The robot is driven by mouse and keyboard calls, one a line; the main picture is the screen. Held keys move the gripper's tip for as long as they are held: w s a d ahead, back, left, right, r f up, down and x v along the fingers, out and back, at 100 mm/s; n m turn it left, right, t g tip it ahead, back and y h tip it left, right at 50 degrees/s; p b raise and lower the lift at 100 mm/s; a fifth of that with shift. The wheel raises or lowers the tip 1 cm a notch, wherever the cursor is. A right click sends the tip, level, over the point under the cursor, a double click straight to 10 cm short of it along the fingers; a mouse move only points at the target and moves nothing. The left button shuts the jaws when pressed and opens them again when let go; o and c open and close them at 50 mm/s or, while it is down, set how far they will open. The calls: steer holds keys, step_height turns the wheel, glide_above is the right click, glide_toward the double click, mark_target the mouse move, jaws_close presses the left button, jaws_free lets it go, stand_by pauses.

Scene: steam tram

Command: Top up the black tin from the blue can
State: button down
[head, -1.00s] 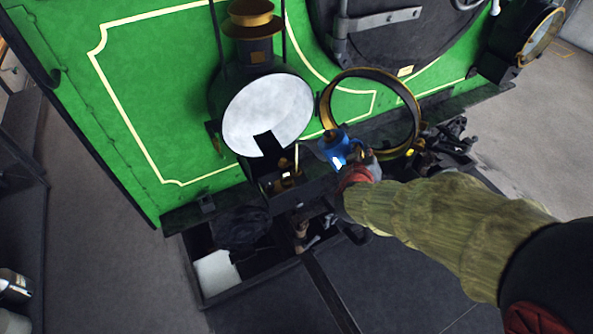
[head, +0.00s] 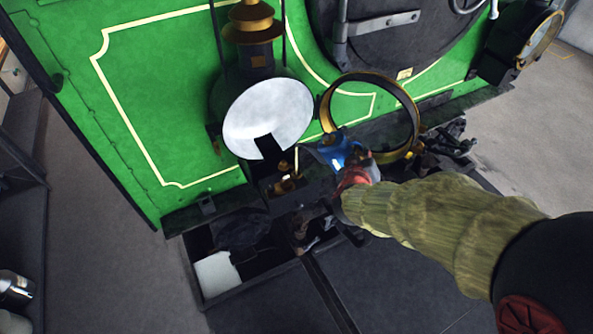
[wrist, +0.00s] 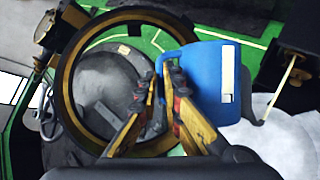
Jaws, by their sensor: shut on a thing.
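The blue can (head: 341,153) is held up in front of the green engine front, beside the brass-rimmed ring. In the wrist view the blue can (wrist: 208,82) is right of my fingers, with its dark spout pointing lower right. My gripper (wrist: 163,82) is shut on the can's handle. In the head view my gripper (head: 358,174) is partly hidden behind my sleeve and the can. A black tin (head: 312,182) appears to sit below and left of the can, beside a brass burner (head: 286,184). Its opening and any liquid cannot be made out.
A lamp with a white round reflector (head: 268,117) stands left of the can. The open brass-rimmed ring (head: 412,120) is close on the right. Below is an open dark box (head: 235,290) holding a white cloth or block.

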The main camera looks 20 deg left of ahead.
steer(key=shift+a+r+h+p, duration=0.25)
steer(key=shift+r+p, duration=0.55)
steer(key=shift+p, duration=0.75)
steer(key=shift+d+f, duration=0.1)
steer(key=shift+d+f+b, duration=0.1)
steer(key=shift+f+b, duration=0.35)
steer(key=shift+b, duration=0.35)
steer(key=shift+a+r+n+h+p, duration=0.3)
steer(key=shift+r+p, duration=0.6)
steer(key=shift+p, duration=1.1)
steer(key=shift+a+r+n+h+p, duration=0.1)
steer(key=shift+a+r+n+p, duration=0.25)
steer(key=shift+r+p, duration=1.05)
steer(key=shift+d+f+p, duration=0.15)
steer(key=shift+f+p, duration=0.2)
steer(key=shift+f, duration=0.35)
steer(key=shift+d+f+b, duration=0.2)
steer(key=shift+f+b, duration=0.2)
steer(key=shift+b, duration=0.1)
stand_by(0.8)
